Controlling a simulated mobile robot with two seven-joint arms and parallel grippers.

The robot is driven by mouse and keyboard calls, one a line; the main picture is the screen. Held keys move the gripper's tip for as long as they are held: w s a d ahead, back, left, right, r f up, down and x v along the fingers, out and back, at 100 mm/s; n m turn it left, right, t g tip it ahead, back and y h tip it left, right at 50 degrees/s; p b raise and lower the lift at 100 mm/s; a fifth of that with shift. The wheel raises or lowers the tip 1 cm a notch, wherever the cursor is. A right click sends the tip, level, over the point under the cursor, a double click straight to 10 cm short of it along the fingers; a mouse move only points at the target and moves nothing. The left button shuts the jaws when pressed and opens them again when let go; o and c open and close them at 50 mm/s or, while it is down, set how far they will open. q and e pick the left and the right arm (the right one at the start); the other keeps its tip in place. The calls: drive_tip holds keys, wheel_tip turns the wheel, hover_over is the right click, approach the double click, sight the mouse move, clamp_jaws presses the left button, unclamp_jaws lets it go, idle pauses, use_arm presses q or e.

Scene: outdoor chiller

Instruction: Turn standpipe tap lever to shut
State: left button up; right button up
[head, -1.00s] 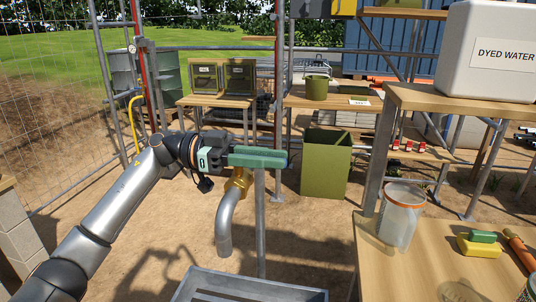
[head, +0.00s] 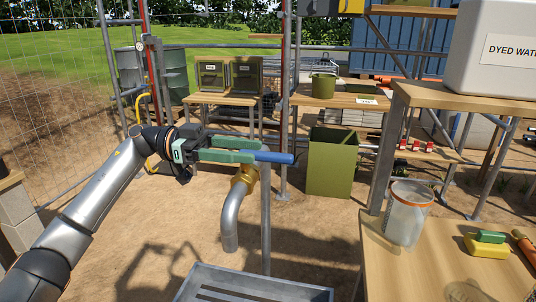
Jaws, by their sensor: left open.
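The standpipe tap has a brass body (head: 244,181) and a grey spout (head: 230,218) that bends down over a grey slatted tray (head: 255,283). Its blue lever (head: 277,158) lies nearly level above the brass body and points right. My left gripper (head: 256,150), with green fingers, is open at the tap's top. Its fingertips overlap the lever's left part in the picture, and the lever's right end sticks out past them. I cannot tell whether the fingers touch the lever. The lever's inner end is hidden behind the fingers. My right gripper is not in view.
A wooden table (head: 400,270) at the lower right holds a clear jar (head: 407,215) with an orange rim and a yellow-and-green sponge (head: 487,245). A white dyed-water container (head: 490,50) stands on a higher shelf. A green bin (head: 332,165) stands behind the tap.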

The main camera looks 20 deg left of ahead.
use_arm(q)
drive_tip(key=v, duration=0.6)
drive_tip(key=shift+a, duration=0.15)
idle(0.3)
